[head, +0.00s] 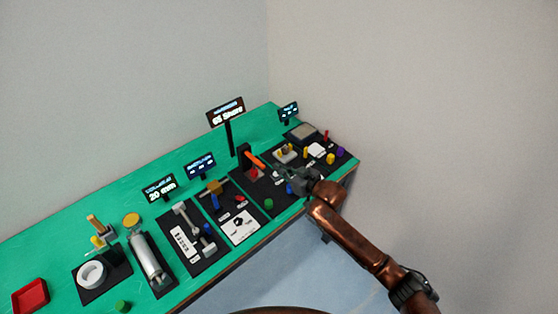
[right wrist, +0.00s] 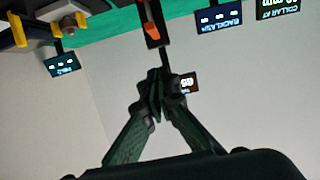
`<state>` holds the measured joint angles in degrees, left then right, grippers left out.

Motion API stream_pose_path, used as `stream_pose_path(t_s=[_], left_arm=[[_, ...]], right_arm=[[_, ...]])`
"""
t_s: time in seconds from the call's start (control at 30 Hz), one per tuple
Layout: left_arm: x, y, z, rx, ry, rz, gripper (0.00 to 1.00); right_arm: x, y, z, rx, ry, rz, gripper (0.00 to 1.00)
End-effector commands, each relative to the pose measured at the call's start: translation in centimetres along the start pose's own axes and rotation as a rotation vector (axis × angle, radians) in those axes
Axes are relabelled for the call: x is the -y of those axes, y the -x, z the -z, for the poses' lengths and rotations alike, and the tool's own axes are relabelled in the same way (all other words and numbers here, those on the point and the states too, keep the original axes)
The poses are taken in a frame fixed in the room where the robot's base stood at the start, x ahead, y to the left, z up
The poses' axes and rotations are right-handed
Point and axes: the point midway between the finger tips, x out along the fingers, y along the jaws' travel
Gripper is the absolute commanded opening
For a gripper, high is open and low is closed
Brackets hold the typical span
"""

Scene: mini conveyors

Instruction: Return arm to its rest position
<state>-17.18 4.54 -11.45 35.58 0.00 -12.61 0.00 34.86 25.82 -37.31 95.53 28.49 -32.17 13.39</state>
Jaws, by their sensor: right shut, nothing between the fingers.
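My right arm (head: 350,238) comes in from the lower right, copper coloured. Its dark gripper (head: 288,172) is over the right part of the green table, in front of the orange-handled device (head: 255,160). In the right wrist view the two green-black fingers (right wrist: 158,88) meet at their tips, with nothing between them. The orange piece (right wrist: 152,31) shows upside down just beyond the tips. My left gripper is in neither view.
The green table (head: 60,240) holds several black mats with small devices. Small display signs (head: 160,187) stand along the back. A red tray (head: 31,296) is at the far left. Coloured pieces, one purple (head: 341,152), lie near the right end. Bare walls are behind.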

Motion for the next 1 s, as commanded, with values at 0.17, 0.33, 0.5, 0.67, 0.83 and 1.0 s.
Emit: stream_pose_path(t_s=[0.17,0.33,0.5,0.67,0.83,1.0], left_arm=[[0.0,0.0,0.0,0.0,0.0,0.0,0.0],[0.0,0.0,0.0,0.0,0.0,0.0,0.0],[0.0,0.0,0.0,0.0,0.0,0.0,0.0],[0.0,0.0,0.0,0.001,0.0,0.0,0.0],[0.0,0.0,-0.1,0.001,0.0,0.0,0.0],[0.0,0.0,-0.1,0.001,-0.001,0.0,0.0]], right_arm=[[0.0,0.3,0.0,0.0,0.0,0.0,0.0],[0.4,1.2,-2.2,0.029,-0.019,-0.01,0.0],[1.5,5.4,-9.4,0.136,-0.078,-0.059,0.0],[1.9,12.2,-17.2,0.277,-0.148,-0.146,0.0],[2.0,21.5,-25.0,0.449,-0.233,-0.263,0.0],[2.7,31.5,-31.1,0.624,-0.314,-0.378,0.0]])
